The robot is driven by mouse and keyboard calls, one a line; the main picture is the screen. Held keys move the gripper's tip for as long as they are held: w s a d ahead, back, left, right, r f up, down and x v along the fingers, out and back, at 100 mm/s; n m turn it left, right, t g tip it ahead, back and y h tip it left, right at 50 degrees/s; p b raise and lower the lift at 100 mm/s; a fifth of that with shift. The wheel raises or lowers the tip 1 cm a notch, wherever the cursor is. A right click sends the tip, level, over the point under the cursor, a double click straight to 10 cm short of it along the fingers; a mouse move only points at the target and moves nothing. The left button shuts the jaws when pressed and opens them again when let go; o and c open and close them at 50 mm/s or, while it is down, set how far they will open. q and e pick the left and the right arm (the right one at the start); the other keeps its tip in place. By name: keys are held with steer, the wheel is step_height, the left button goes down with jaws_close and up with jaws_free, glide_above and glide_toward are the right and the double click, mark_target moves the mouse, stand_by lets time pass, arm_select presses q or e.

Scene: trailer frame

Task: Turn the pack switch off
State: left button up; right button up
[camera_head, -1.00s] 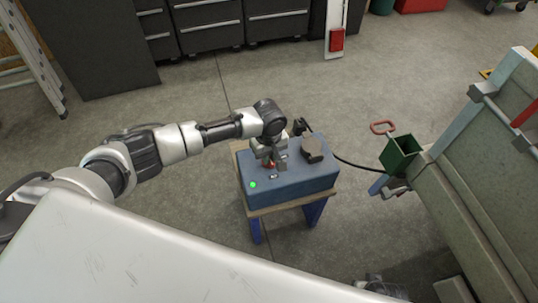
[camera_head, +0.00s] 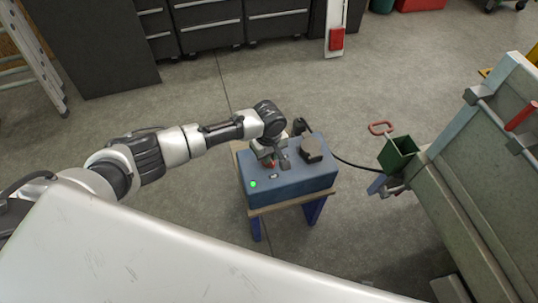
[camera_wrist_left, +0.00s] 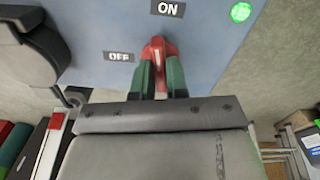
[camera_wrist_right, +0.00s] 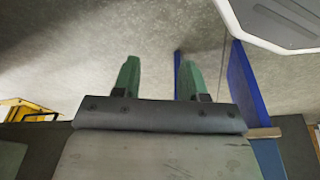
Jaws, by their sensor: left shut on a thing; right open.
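The pack is a blue box (camera_head: 300,186) on a small stand. Its red switch handle (camera_wrist_left: 158,50) shows in the left wrist view, with a white line pointing up the picture, roughly toward the ON label (camera_wrist_left: 168,8). The OFF label (camera_wrist_left: 119,57) is to the left of the handle. A green light (camera_wrist_left: 240,12) is lit; it also shows in the head view (camera_head: 253,184). My left gripper (camera_wrist_left: 160,75) is shut on the red handle, its green fingers on either side. My right gripper (camera_wrist_right: 160,78) is open and empty, seen only in its own wrist view.
A dark plug-like part (camera_head: 312,149) sits on the pack beside my left gripper, and a black cable (camera_head: 357,165) runs right from the pack. A green box (camera_head: 398,155) with a red loop handle (camera_head: 381,128) is on the trailer frame (camera_head: 465,165) at right.

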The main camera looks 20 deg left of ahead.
arm_select(q)
steer(key=shift+n+p, duration=0.4)
steer(key=shift+p, duration=0.05)
steer(key=shift+n+p, duration=0.6)
steer(key=shift+p, duration=0.1)
steer(key=shift+n, duration=0.3)
arm_select(e)
steer(key=s+d+f, duration=0.1)
steer(key=s+f, duration=0.6)
steer(key=shift+g, duration=0.4)
